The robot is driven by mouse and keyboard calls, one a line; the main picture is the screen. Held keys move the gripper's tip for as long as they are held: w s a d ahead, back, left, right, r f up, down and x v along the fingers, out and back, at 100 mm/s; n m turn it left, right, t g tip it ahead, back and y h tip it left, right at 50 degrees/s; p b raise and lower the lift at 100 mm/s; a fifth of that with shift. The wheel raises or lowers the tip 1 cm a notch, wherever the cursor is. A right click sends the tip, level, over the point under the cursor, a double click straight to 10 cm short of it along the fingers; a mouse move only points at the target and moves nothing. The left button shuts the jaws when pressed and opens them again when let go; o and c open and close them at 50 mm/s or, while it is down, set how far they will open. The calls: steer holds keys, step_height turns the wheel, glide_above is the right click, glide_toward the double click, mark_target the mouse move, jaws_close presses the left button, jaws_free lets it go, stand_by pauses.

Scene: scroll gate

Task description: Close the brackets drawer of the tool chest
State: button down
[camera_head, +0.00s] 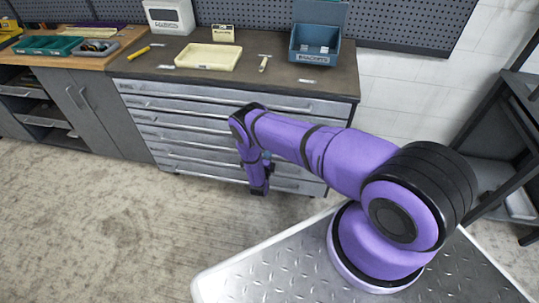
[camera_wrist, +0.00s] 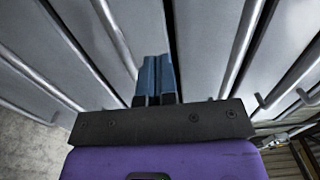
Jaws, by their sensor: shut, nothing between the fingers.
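The grey tool chest (camera_head: 195,122) stands under the dark worktop, with several wide drawers stacked one above another. Its fronts and bar handles fill the wrist view, with one drawer front (camera_wrist: 205,45) close by the fingers. I cannot tell which drawer is the brackets drawer; drawer labels are too small to read. No drawer stands clearly far out, but a dark gap shows between two fronts beyond the fingertips. My gripper (camera_wrist: 157,62) is shut and empty, its blue fingers together and pointing at the fronts. I cannot tell whether they touch. My arm hides part of the chest's right side.
On the worktop (camera_head: 285,75) are a cream tray (camera_head: 208,57), a blue open bin (camera_head: 315,45), a white box (camera_head: 168,16) and a yellow tool (camera_head: 138,53). A grey cabinet (camera_head: 98,105) adjoins on the left. A dark frame (camera_head: 505,120) stands at right. Floor before the chest is clear.

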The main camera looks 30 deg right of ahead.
steer(key=v, duration=0.9)
